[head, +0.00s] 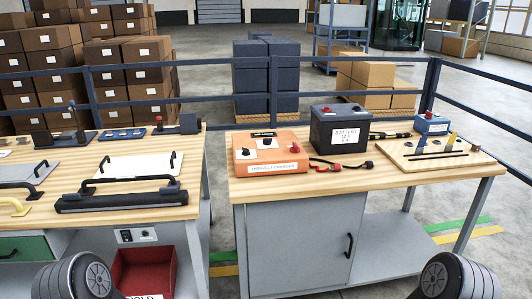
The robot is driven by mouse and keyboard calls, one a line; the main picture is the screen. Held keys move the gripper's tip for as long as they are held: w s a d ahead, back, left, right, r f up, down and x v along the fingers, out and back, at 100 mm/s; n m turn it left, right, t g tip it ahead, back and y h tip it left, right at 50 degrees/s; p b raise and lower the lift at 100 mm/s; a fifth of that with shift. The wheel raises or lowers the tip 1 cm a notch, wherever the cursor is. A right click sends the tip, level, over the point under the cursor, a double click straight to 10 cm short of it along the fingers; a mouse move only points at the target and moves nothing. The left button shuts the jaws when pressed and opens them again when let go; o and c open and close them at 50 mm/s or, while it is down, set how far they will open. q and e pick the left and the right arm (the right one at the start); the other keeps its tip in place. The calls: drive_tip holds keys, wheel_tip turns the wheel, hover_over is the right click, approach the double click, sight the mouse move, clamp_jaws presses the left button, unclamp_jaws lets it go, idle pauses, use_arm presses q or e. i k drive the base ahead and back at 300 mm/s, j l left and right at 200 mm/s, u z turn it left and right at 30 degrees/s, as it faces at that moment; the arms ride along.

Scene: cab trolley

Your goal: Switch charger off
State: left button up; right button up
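The charger is most likely the orange box (243,165) on the left part of the right-hand bench. It has a white label on its front, white panels with black knobs on its sloping top, and a red part near its right side. The knob positions are too small to read. A black battery (325,135) with a white label stands just to its right. Red and black clamp leads (343,166) lie on the bench in front of the battery. Neither gripper is in view; only rounded dark parts of my arms show at the bottom left and bottom right.
The right bench (290,188) has clear wood along its front edge. A board with tools (436,153) and a blue box with a red button (431,124) are at its right. A gap separates it from the left bench (130,220), which holds handles and panels. A railing runs behind.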

sight(295, 149)
drive_tip(key=l+u, duration=0.1)
drive_tip(key=u, duration=0.3)
drive_tip(key=i+l+u, duration=0.1)
drive_tip(key=u, duration=0.3)
drive_tip(key=i+l+u, duration=0.15)
drive_tip(key=l+u, duration=0.2)
drive_tip(key=l, duration=0.7)
drive_tip(key=l+u, duration=0.4)
drive_tip(key=l, duration=0.7)
